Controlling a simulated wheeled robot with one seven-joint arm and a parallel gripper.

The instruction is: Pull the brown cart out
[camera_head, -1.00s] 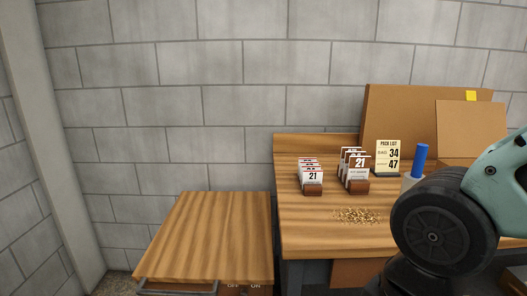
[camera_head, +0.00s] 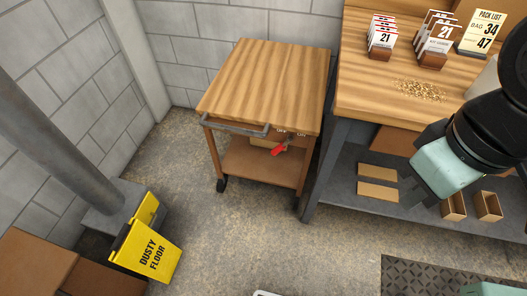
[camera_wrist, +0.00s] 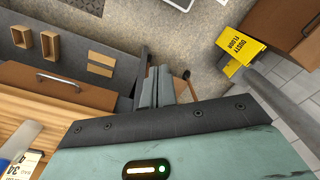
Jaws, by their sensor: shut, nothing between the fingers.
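The brown cart (camera_head: 268,78) stands against the back wall, left of the workbench, in the head view. It has a wood top, a lower shelf and dark casters. A grey bar handle (camera_head: 235,130) runs along its front edge. A red lever (camera_head: 279,150) sits under the top beside OFF and ON labels. My gripper (camera_head: 420,198) is at the right, in front of the workbench, well apart from the cart. In the wrist view my gripper (camera_wrist: 160,72) is shut and empty. It hides most of the cart there; a caster and part of a leg show beside the fingers.
The workbench (camera_head: 350,95) stands close to the cart's right side. A yellow dusty floor sign (camera_head: 150,245) and a grey post (camera_head: 60,125) are at the left. The floor in front of the cart is mostly clear.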

